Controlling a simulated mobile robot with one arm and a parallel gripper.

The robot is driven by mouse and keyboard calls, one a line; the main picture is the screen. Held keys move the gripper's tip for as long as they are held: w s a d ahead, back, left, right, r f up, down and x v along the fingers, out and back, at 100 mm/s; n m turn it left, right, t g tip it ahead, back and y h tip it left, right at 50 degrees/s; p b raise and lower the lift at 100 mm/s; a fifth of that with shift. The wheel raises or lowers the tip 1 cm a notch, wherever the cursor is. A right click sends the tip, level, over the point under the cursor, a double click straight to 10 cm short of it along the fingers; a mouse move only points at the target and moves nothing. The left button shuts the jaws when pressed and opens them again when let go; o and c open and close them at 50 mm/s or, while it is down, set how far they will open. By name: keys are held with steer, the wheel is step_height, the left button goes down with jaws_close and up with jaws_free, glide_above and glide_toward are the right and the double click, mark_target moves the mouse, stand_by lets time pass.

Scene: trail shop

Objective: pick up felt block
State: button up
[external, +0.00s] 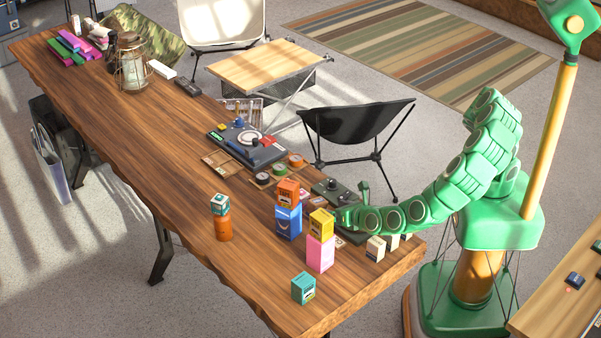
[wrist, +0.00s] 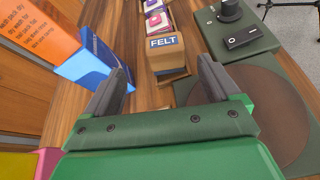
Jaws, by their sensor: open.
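In the wrist view, a tan block with a blue label reading FELT (wrist: 165,46) lies on the wooden table, ahead of and between my fingertips. My gripper (wrist: 160,85) is open, with nothing between its two dark fingers. The block is apart from both fingers. In the external view my gripper (external: 346,217) is low over the table's near right part, by the stacked boxes. The felt block cannot be made out clearly there.
A blue box (wrist: 88,64) with an orange box (wrist: 38,32) on it stands left of my gripper. A dark green device (wrist: 236,62) lies close on the right. A yellow box (external: 321,222) sits on a pink box (external: 320,254). The table's far left middle (external: 125,125) is clear.

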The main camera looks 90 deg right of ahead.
mark_target(319, 203)
steer(key=shift+x, duration=1.45)
steer(key=shift+w+d+f, duration=0.2)
steer(key=shift+w+d, duration=0.1)
steer(key=shift+d, duration=0.25)
steer(key=shift+w+d+f, duration=0.15)
steer(key=shift+w+d, duration=0.15)
steer(key=shift+d, duration=0.25)
steer(key=shift+x, duration=1.2)
steer(key=shift+c, duration=0.4)
steer(key=c, duration=1.1)
steer(key=shift+r, duration=4.9)
steer(key=shift+w+a+f+n, duration=0.1)
steer(key=shift+f+n, duration=0.5)
steer(key=shift+f, duration=1.7)
steer(key=shift+w+a+f+n, duration=0.15)
steer(key=shift+f+n, duration=0.45)
steer(key=shift+f, duration=1.65)
steer(key=shift+s, duration=0.1)
